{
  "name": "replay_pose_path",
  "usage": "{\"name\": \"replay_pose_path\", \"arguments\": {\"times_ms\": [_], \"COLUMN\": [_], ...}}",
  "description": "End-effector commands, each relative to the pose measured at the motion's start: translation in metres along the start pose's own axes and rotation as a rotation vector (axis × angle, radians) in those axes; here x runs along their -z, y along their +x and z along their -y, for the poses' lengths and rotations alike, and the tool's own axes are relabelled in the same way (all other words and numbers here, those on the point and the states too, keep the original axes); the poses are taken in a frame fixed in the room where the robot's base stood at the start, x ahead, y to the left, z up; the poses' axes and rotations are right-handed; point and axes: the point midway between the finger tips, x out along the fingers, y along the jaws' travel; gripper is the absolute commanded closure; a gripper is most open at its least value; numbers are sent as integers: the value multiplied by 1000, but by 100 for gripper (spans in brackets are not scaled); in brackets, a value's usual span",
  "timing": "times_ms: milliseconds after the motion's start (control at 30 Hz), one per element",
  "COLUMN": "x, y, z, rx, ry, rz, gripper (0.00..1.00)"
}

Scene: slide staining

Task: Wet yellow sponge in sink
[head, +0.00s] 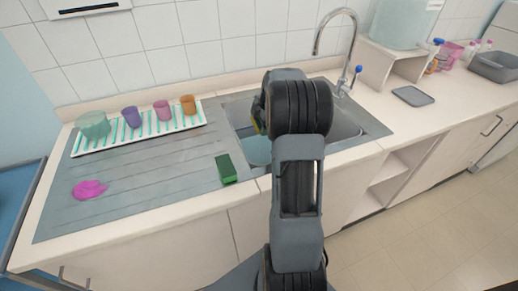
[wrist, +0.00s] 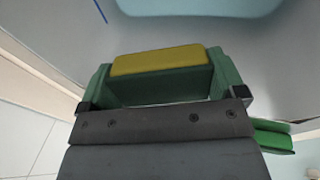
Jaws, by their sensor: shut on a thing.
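My gripper (wrist: 165,85) is shut on the yellow sponge (wrist: 160,60), which has a yellow face and a dark green body between the two green fingers. In the head view my arm covers most of the gripper, and only a bit of the yellow sponge (head: 259,117) shows at the arm's left side, over the sink. The sink (head: 344,126) has a grey metal basin, partly hidden by my arm. A curved metal faucet (head: 335,15) with a blue-tipped handle stands behind it. Whether water is running cannot be seen.
A green sponge (head: 226,168) lies on the drainboard left of the sink. A pink cloth (head: 89,190) and a white rack (head: 180,124) with several coloured cups are farther left. A light blue round thing (head: 257,152) sits in the sink. A grey tray (head: 413,96) lies on the right counter.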

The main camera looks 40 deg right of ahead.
Motion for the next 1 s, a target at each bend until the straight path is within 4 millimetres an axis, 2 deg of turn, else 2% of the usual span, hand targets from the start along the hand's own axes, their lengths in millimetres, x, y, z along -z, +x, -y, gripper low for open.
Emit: {"name": "replay_pose_path", "arguments": {"times_ms": [100,600,1000], "x": [2,7,8], "y": [-13,-51,-57], "z": [-4,-14,-16], "rx": [-1,-1,0], "ry": [0,0,0], "rz": [0,0,0], "gripper": [30,30,30]}}
